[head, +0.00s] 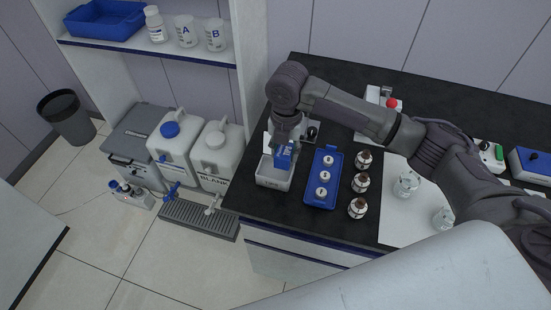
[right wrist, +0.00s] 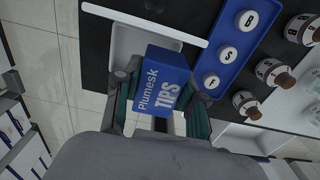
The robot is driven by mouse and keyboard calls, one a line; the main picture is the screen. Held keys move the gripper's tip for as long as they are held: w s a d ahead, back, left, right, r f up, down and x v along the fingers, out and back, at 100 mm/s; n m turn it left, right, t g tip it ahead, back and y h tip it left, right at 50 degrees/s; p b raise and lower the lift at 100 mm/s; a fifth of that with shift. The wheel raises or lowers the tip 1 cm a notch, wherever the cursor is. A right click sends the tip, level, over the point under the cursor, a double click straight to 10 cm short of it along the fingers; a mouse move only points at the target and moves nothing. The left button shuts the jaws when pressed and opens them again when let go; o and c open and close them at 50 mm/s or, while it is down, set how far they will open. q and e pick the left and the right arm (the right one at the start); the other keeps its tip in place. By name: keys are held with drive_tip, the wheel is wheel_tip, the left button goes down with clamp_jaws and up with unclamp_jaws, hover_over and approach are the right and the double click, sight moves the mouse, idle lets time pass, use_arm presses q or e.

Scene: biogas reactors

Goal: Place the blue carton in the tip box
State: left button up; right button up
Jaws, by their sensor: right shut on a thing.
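The blue carton (head: 284,157), printed "TIPS", is held in my right gripper (head: 287,143), which is shut on it. In the right wrist view the carton (right wrist: 162,82) sits between the two fingers of the gripper (right wrist: 163,103). The tip box (head: 273,181) is a pale grey open box near the left end of the black bench. The carton is over the back right part of its opening; I cannot tell how far above it or whether they touch. In the right wrist view the tip box (right wrist: 126,45) is partly hidden behind the carton.
A blue tray (head: 321,198) with several white-capped vials stands just right of the tip box. Several brown-capped bottles (head: 361,182) stand beyond it, then beakers (head: 406,184) on a white sheet. The bench's left edge is close to the box. White canisters (head: 216,155) stand on the floor.

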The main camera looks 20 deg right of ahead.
sight(276, 171)
drive_tip(key=shift+w+a+f, duration=0.2)
drive_tip(key=shift+a+f, duration=0.1)
drive_tip(key=shift+a, duration=0.2)
drive_tip(key=shift+w+a+f, duration=0.2)
drive_tip(key=shift+a+f, duration=0.1)
drive_tip(key=shift+a, duration=0.15)
drive_tip(key=shift+a+f, duration=0.15)
drive_tip(key=shift+f, duration=0.1)
wheel_tip(276, 171, down, 3)
drive_tip(key=shift+f+p, duration=0.15)
drive_tip(key=shift+p, duration=0.55)
drive_tip(key=shift+f, duration=0.25)
drive_tip(key=shift+f, duration=0.15)
drive_tip(key=o, duration=0.8)
drive_tip(key=shift+o, duration=0.2)
